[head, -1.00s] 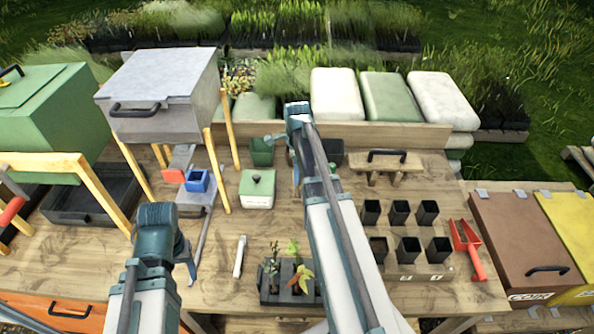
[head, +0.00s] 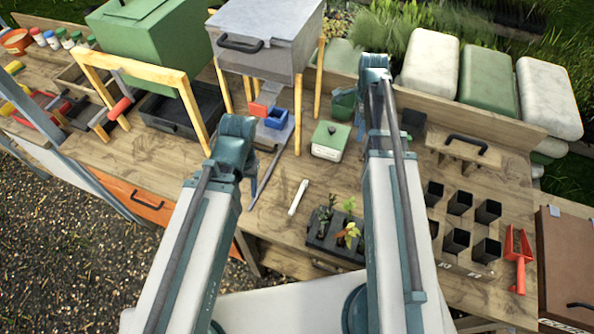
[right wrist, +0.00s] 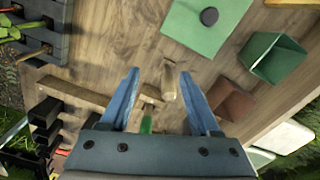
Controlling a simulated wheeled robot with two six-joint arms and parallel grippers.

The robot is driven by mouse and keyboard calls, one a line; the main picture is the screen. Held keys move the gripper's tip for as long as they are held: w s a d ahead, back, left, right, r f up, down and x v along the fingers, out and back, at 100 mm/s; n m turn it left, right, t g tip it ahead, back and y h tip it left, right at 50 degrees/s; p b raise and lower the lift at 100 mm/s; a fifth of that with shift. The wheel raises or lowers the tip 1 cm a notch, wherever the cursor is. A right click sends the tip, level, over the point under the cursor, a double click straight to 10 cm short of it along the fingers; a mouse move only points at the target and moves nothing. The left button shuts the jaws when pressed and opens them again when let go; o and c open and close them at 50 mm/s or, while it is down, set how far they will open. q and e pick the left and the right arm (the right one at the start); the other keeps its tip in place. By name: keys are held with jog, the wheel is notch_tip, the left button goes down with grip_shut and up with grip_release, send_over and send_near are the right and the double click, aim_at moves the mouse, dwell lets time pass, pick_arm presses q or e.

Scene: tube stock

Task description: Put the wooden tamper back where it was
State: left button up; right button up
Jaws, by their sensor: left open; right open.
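In the right wrist view a pale wooden piece (right wrist: 169,82) shows between the fingers of my right gripper (right wrist: 159,73). It may be the wooden tamper, but I cannot tell for sure. The fingers are open on either side of it, and I see no grip on it. In the head view my right arm hides this spot. My left gripper (head: 256,182) is open and empty over the bench, left of the white stick (head: 298,197). A wooden board with a black handle (head: 465,147) stands at the right of the bench.
A green-lidded box (head: 330,141) and a green pot (head: 343,104) stand near my right gripper. A grey box (head: 268,45) stands on wooden legs behind.

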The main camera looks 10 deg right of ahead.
jog(key=s+a+n, duration=0.7)
jog(key=a+n, duration=0.5)
jog(key=s+a+n+h, duration=0.1)
jog(key=s+a+n, duration=0.7)
jog(key=a+n, duration=0.4)
jog(key=shift+s+a, duration=0.3)
jog(key=shift+a, duration=0.05)
jog(key=shift+r, duration=0.1)
